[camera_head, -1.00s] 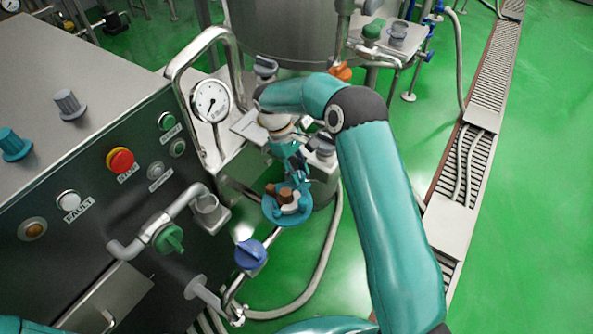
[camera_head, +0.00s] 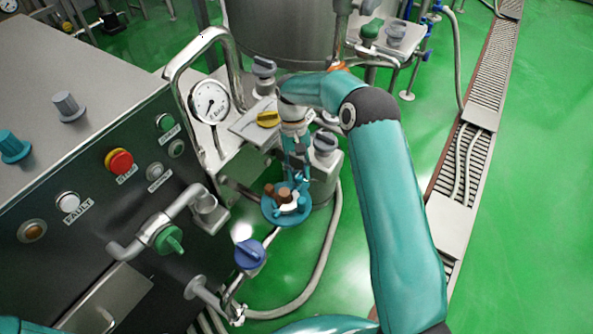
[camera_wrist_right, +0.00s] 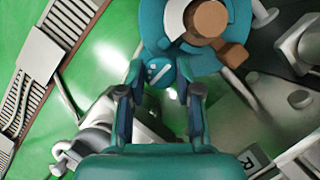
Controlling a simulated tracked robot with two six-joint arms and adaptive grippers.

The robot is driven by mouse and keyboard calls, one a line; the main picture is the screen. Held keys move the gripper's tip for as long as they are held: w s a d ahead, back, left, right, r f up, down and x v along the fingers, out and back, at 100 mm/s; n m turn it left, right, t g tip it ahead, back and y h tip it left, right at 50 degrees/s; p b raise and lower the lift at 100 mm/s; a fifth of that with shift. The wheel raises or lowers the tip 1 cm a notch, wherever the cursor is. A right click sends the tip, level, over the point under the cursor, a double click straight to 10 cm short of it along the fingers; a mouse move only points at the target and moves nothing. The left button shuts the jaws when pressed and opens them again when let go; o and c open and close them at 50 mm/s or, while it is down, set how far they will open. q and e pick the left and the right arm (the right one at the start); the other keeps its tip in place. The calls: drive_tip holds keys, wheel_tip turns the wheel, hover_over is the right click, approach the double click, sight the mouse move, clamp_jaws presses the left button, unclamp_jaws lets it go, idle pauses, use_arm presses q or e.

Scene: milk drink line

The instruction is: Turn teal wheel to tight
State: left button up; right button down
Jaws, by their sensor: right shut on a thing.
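The teal wheel (camera_head: 269,212) is low beside the machine in the head view, with a brown and pale hub in its middle. It shows at the top of the right wrist view (camera_wrist_right: 151,30), cut by the frame edge. A round teal knob (camera_wrist_right: 160,70) with a white mark stands at its near rim. My right gripper (camera_head: 298,180) reaches down to the wheel's far rim. In the wrist view its fingers (camera_wrist_right: 162,78) are on either side of the knob and shut on it. My left gripper is out of view.
A blue knob (camera_head: 250,253) and a green valve handle (camera_head: 169,239) are left of the wheel. The gauge (camera_head: 209,101), yellow knob (camera_head: 268,119) and grey knob (camera_head: 325,143) stand behind it. A hose (camera_head: 334,240) curves past on the right. Green floor beyond is open.

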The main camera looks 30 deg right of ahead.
drive_tip(key=shift+s+f, duration=0.15)
drive_tip(key=shift+s, duration=0.1)
drive_tip(key=c, duration=0.8)
unclamp_jaws()
drive_tip(key=shift+w, duration=0.1)
drive_tip(key=shift+w+r, duration=0.1)
drive_tip(key=shift+r, duration=0.1)
drive_tip(key=shift+w+r, duration=0.1)
drive_tip(key=shift+r, duration=0.1)
drive_tip(key=v, duration=1.1)
drive_tip(key=shift+r, duration=0.1)
